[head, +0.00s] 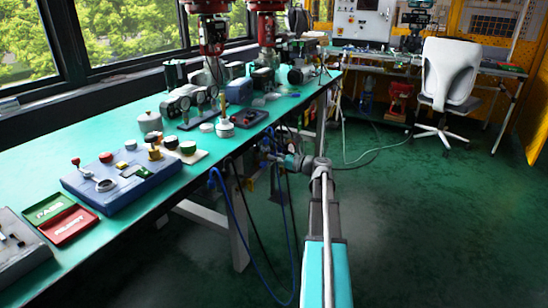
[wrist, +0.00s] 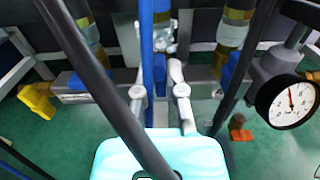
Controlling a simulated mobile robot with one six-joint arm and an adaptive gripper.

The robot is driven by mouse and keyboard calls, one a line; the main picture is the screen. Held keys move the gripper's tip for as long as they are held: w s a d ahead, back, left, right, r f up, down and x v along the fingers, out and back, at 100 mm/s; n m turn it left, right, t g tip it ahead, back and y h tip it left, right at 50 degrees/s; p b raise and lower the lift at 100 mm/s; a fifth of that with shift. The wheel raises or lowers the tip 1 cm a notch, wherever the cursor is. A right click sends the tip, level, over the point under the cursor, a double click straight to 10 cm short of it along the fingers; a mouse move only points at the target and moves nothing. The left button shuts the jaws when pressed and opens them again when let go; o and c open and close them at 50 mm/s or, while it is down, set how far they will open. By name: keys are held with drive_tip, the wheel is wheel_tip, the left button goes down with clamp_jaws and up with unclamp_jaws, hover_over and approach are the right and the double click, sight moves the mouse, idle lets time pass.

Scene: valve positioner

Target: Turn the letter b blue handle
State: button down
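My gripper (wrist: 160,76) points away from me in the wrist view, its two grey fingers apart, with a teal body behind them. A blue piece (wrist: 160,70) shows in the gap between the fingers. I cannot tell whether they touch it or whether it is a handle. Other blue parts show at the left (wrist: 77,82) and right (wrist: 226,72), near brass-coloured fittings. No letter b is readable, so I cannot tell which part is the named handle. In the head view, my gripper (head: 270,150) is small beside the bench's right edge, among dark fittings and hoses.
A blue tube (wrist: 147,40) and dark bars (wrist: 95,75) cross close to the wrist camera. A round gauge (wrist: 291,102) is at the right. The green bench (head: 120,150) carries instruments and a blue box (head: 122,182). A white chair (head: 449,75) stands on open floor.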

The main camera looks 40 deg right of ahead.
drive_tip(key=shift+n, duration=0.6)
drive_tip(key=n, duration=1.2)
drive_tip(key=shift+a+f+n, duration=0.15)
drive_tip(key=shift+a+n, duration=0.05)
drive_tip(key=shift+n, duration=0.1)
drive_tip(key=n, duration=0.4)
drive_tip(key=shift+s, duration=0.1)
idle(0.4)
drive_tip(key=c, duration=0.7)
unclamp_jaws()
